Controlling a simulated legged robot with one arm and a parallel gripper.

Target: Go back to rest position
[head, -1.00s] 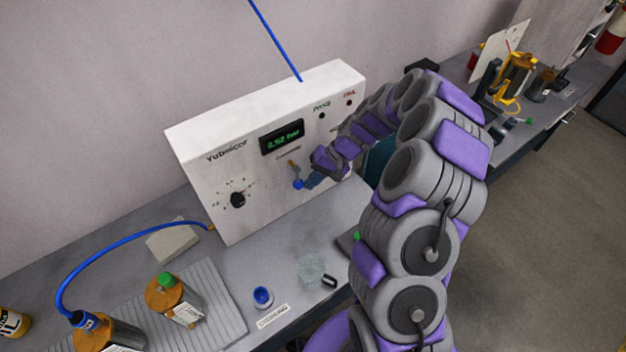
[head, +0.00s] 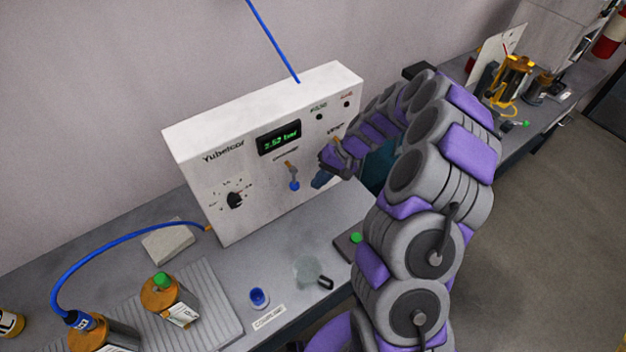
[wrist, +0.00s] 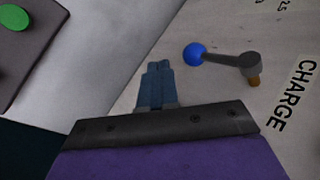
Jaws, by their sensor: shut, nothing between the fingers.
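My gripper (head: 318,184) is in front of the white pump box (head: 225,190), right of the lever with a blue knob (head: 294,186). There is a visible gap between the fingers and the knob in the head view. In the wrist view the blue-grey fingers (wrist: 158,68) are pressed together, with nothing between them. The lever's blue knob (wrist: 195,54) is to their right in that view, beside the printed word CHARGE (wrist: 294,97). My arm hides the right part of the box's front.
The box's display (head: 279,139) is lit green. A blue tube (head: 110,248) runs from the box to a bottle at lower left. A green-capped bottle (head: 170,300), a blue cup (head: 259,298) and a clear dish (head: 308,272) stand on the bench. A green button (head: 355,238) is near my arm.

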